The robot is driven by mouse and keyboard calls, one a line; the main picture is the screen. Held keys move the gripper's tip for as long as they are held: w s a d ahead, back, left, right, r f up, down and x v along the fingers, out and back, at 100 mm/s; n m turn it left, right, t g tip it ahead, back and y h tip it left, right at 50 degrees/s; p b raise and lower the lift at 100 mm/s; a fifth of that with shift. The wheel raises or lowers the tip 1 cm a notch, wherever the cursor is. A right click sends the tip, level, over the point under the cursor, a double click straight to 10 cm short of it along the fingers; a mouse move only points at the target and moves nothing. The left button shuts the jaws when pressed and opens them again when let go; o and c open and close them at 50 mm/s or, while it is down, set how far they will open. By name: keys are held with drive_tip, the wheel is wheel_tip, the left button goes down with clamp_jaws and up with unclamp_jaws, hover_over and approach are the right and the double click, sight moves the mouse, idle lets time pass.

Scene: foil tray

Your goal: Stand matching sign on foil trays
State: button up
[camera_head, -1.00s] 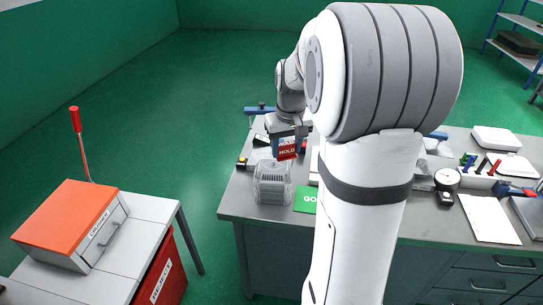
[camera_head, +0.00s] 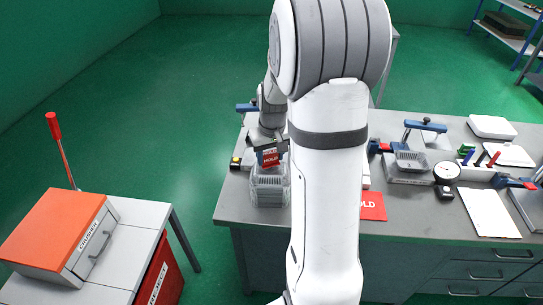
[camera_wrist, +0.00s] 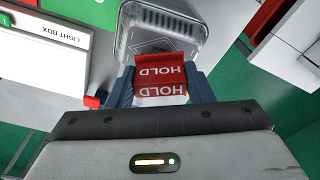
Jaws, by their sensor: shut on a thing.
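My gripper (camera_head: 270,150) is shut on a red sign (camera_head: 271,158) lettered HOLD. A stack of foil trays (camera_head: 268,190) stands on the bench's left end; the tray also shows in the wrist view (camera_wrist: 180,42). In the head view the sign is at the stack's far upper edge. I cannot tell whether it touches. A flat red HOLD card (camera_head: 373,207) lies right of my arm.
Another tray (camera_head: 410,160) sits on a fixture under a blue-handled clamp (camera_head: 425,126). A dial gauge (camera_head: 446,172), pens and a white sheet (camera_head: 489,213) lie further right. A light box (camera_wrist: 45,50) is beside the trays. An orange-lidded crusher (camera_head: 50,232) stands on a separate table.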

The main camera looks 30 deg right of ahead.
drive_tip(key=shift+f, duration=0.6)
drive_tip(key=shift+f, duration=0.1)
drive_tip(key=o, duration=0.9)
drive_tip(key=shift+o, duration=0.2)
wheel_tip(320, 180, up, 11)
drive_tip(key=s+b, duration=0.1)
drive_tip(key=s+a+t, duration=0.1)
drive_tip(key=s+a, duration=0.6)
drive_tip(key=s, duration=0.2)
drive_tip(key=s+a+r+n+t, duration=0.1)
drive_tip(key=s+a, duration=0.6)
drive_tip(key=s, duration=0.2)
drive_tip(key=shift+s+r, duration=0.3)
drive_tip(key=shift+s, duration=0.05)
